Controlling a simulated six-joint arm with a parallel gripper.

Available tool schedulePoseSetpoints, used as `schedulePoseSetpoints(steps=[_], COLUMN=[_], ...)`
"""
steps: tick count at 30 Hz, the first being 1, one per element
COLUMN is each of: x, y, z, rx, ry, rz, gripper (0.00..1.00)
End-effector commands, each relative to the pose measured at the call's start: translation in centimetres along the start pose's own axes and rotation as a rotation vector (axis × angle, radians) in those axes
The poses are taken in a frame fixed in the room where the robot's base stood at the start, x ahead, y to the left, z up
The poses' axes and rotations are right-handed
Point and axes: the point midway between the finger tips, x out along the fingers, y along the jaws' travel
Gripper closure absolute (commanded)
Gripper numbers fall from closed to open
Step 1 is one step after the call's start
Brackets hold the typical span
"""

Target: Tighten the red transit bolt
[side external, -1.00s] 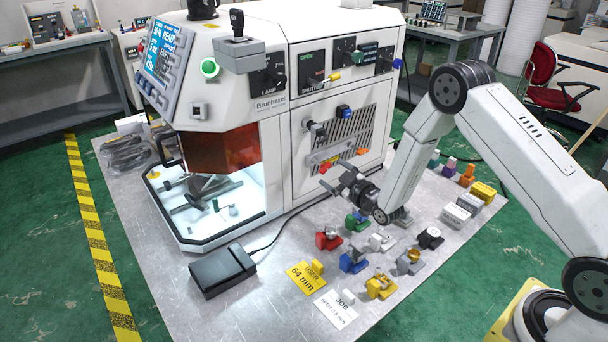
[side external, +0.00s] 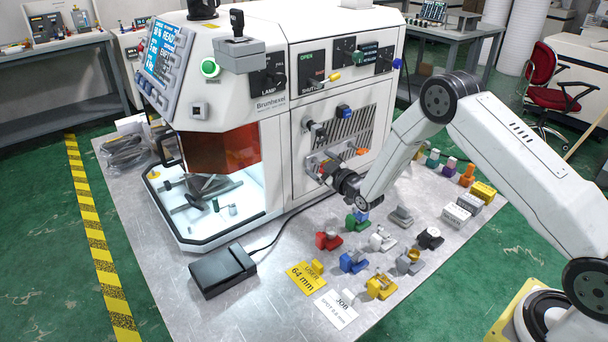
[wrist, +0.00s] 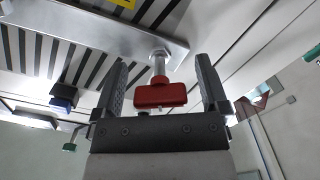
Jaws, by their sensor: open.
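The red transit bolt (wrist: 160,95) shows in the wrist view as a red bar-shaped head on a silver shaft, standing out from a metal plate (wrist: 90,25) on the machine's side. My gripper (wrist: 168,82) is open, with one dark finger on each side of the red head and a visible gap to each. In the side view my gripper (side external: 330,172) is at the plate on the vented panel and hides most of the bolt.
An orange knob (side external: 361,151) sits at the plate's right end, close to my gripper. A blue knob (side external: 344,112) is above, and a black-and-grey knob (side external: 316,129) is at upper left. Several coloured parts on stands, including a red one (side external: 328,241), cover the bench below.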

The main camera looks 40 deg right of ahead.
Motion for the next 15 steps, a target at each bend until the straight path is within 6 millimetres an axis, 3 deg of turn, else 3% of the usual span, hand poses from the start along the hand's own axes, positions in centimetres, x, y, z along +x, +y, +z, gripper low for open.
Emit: schedulePoseSetpoints(steps=[1, 2, 9, 15], x=[-0.01, -0.01, -0.02, -0.02], y=[0.00, 0.00, 0.01, 0.03], z=[0.00, 0.00, 0.00, 0.00], rx=[0.000, 0.000, 0.000, 0.009], ry=[0.000, 0.000, 0.000, 0.000], rz=[0.000, 0.000, 0.000, 0.000], gripper=[0.12, 0.22, 0.98, 1.00])
